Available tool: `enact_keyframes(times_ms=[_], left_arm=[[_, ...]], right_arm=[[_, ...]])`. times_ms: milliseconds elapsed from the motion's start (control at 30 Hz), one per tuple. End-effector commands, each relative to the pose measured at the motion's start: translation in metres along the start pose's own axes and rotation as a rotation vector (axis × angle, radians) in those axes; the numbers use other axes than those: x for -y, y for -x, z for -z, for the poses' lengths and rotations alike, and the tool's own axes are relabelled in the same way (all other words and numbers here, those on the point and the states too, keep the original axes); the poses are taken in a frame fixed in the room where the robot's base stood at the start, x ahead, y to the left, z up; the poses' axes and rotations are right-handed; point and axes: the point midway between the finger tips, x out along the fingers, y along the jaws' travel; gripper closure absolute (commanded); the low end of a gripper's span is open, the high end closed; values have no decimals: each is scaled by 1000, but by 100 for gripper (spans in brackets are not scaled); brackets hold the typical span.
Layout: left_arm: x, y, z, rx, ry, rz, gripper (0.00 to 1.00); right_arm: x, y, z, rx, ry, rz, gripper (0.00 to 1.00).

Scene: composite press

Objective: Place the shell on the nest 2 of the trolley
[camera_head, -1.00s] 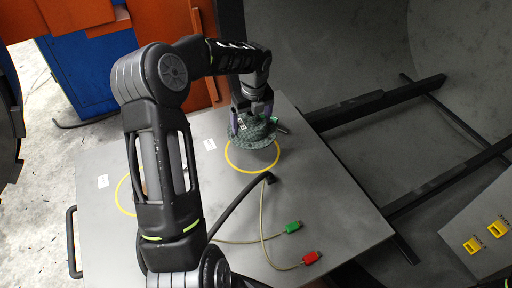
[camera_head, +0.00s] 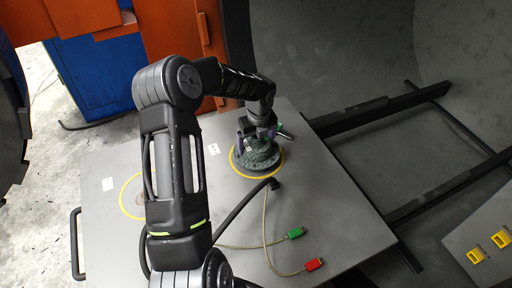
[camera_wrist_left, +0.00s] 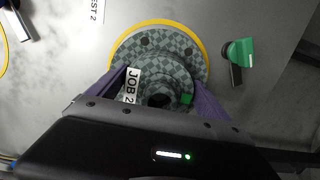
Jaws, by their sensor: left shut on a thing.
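The shell (camera_head: 259,158) is a round, grey-green checkered piece with a flange and a raised middle. It sits inside the yellow ring of nest 2 (camera_head: 283,163) on the grey trolley top (camera_head: 330,220). In the left wrist view the shell (camera_wrist_left: 190,55) bears a "JOB 2" tag, and a "NEST 2" label (camera_wrist_left: 96,12) lies beside the ring. My left gripper (camera_head: 256,140) reaches down from above, its purple fingers shut on the shell's raised middle. The shell's underside is hidden, so its contact with the trolley cannot be judged exactly. My right gripper is not in view.
A second yellow ring (camera_head: 122,196) lies at the left, partly behind my arm. A green connector (camera_head: 295,233) and a red connector (camera_head: 314,264) lie on cables near the front. A green-handled part (camera_wrist_left: 240,52) is close beside the ring. Dark rails (camera_head: 380,106) run off right.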

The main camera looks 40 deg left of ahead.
Motion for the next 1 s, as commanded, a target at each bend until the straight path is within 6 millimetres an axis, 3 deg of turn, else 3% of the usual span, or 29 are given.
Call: enact_keyframes(times_ms=[167, 567, 600, 700, 1000], left_arm=[[0, -23, 3, -1, 0, 0, 64], [0, -29, 4, 0, 0, 0, 64], [0, -28, 4, 0, 0, 0, 8], [0, -28, 4, -1, 0, 0, 0], [0, -26, 3, 0, 0, 0, 0]], right_arm=[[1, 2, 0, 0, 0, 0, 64], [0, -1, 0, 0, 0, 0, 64], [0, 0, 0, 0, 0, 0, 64], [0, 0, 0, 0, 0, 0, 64], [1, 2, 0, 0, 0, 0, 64]])
